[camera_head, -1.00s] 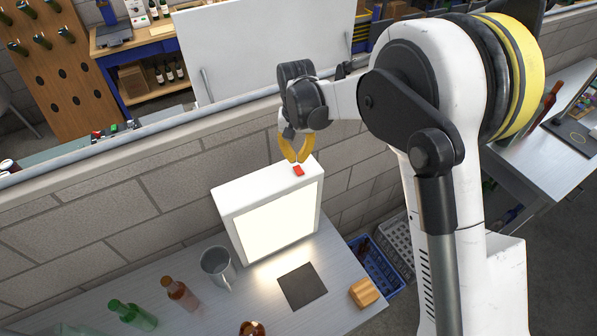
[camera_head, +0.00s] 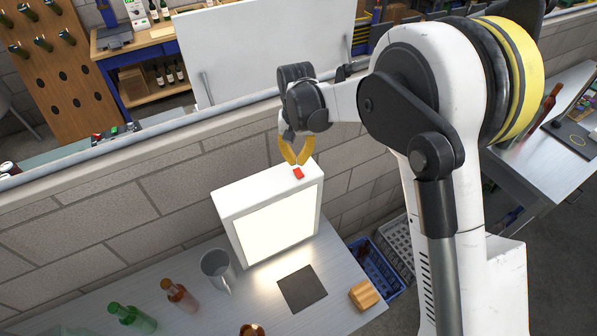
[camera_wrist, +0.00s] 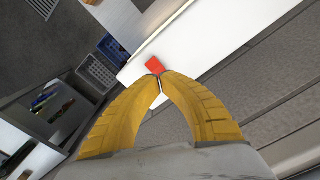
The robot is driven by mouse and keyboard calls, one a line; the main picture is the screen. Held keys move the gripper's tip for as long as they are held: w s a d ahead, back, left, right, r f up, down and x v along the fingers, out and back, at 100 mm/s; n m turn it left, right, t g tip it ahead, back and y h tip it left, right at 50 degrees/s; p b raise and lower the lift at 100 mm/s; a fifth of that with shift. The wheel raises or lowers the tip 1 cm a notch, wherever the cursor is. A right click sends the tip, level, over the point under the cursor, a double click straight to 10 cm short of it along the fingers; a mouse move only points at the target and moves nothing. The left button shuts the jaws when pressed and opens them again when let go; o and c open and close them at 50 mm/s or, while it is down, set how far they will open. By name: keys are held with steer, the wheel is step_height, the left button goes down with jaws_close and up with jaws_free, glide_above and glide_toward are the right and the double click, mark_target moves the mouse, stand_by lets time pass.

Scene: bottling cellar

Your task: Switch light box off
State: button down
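The light box (camera_head: 268,214) is a white upright box on the metal table, and its front panel glows bright. A small red switch (camera_head: 298,174) sits on its top face near the right end. My gripper (camera_head: 297,161), with yellow fingers, is just above and behind the switch. In the wrist view the fingertips (camera_wrist: 160,76) meet or nearly meet, with nothing between them. The red switch (camera_wrist: 155,65) is right beyond the tips; I cannot tell whether they touch it. The white top of the light box (camera_wrist: 190,50) extends beneath.
A metal mug (camera_head: 217,268), a green bottle (camera_head: 132,318) and a brown bottle (camera_head: 180,297) stand left on the table. A dark square mat (camera_head: 301,288) and a wooden block (camera_head: 363,294) lie in front. A block wall (camera_head: 110,205) runs behind. A blue crate (camera_head: 378,270) is right.

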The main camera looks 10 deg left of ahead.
mark_target(297, 170)
steer(key=shift+f+b, duration=1.7)
steer(key=shift+f, duration=0.2)
stand_by(0.9)
steer(key=shift+r, duration=0.15)
steer(key=shift+r+p, duration=1.55)
steer(key=shift+r, duration=1.85)
